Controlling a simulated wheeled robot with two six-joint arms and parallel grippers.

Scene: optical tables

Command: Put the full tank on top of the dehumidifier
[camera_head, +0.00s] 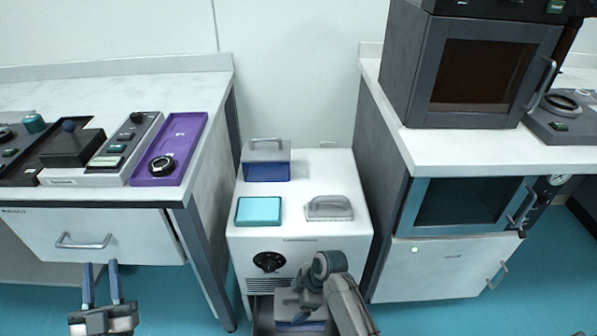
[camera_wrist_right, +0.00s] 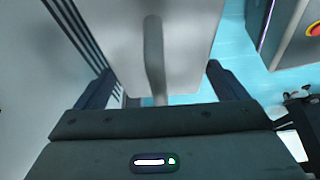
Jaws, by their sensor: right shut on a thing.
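The dehumidifier (camera_head: 300,245) is a white cabinet with a black dial, standing between two tables. A tank (camera_head: 290,298) with a grey lid and some blue below it is at the open bay low on its front, partly hidden by my right arm. My right gripper (camera_head: 300,290) is shut on this tank; in the right wrist view its grey lid and bar handle (camera_wrist_right: 153,60) lie between the fingers. My left gripper (camera_head: 102,285) is open and empty before the left drawer.
A teal pad (camera_head: 258,211) and a grey handled piece (camera_head: 330,208) occupy the front of the dehumidifier's top; its back right is clear. The left table (camera_head: 217,125) carries instruments and a purple tray (camera_head: 183,135). The right table (camera_head: 400,128) holds an oven (camera_head: 470,75).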

